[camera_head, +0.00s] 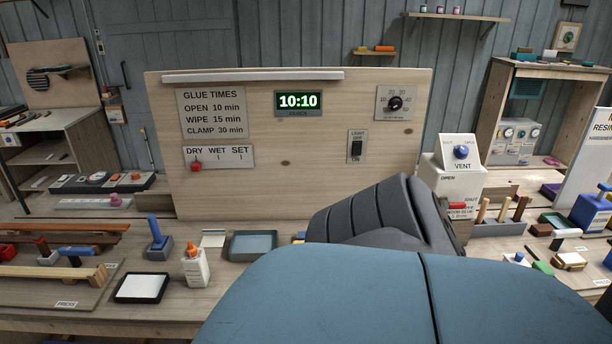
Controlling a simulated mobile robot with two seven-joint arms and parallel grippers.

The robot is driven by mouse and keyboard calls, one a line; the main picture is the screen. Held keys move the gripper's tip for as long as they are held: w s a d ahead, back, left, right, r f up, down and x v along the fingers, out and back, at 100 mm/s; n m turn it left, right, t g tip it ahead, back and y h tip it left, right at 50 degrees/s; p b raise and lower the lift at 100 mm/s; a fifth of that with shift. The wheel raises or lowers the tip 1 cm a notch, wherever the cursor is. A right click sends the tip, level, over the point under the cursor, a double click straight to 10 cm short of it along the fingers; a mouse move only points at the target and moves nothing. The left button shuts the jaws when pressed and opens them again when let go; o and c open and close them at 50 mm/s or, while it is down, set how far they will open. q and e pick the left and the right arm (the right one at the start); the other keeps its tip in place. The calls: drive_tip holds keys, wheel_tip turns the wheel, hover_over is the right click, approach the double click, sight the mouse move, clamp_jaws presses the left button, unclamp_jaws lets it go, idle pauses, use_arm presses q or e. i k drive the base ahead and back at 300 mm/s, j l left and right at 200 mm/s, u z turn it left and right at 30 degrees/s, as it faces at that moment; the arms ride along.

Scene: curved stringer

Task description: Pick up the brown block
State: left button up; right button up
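I cannot single out the brown block for sure. A tan-topped block (569,260) lies on the bench at the right. Reddish-brown wooden strips (60,228) lie at the far left, too long to be clearly a block. A large blue and dark grey part of my arm covers the lower middle and right of the view and hides much of the bench there. Neither gripper's fingers show.
A wooden panel (240,90) with clock, dial and switches stands behind the bench. In front are a glue bottle (196,270), a grey tray (237,246), a black-rimmed white pad (141,288) and a blue-handled tool (155,239). A bare strip of bench (100,322) shows at front left.

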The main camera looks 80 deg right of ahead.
sight(544, 230)
drive_tip(key=z, duration=4.1)
drive_tip(key=i+l+u, duration=0.15)
drive_tip(key=i+l, duration=0.75)
drive_tip(key=i, duration=0.05)
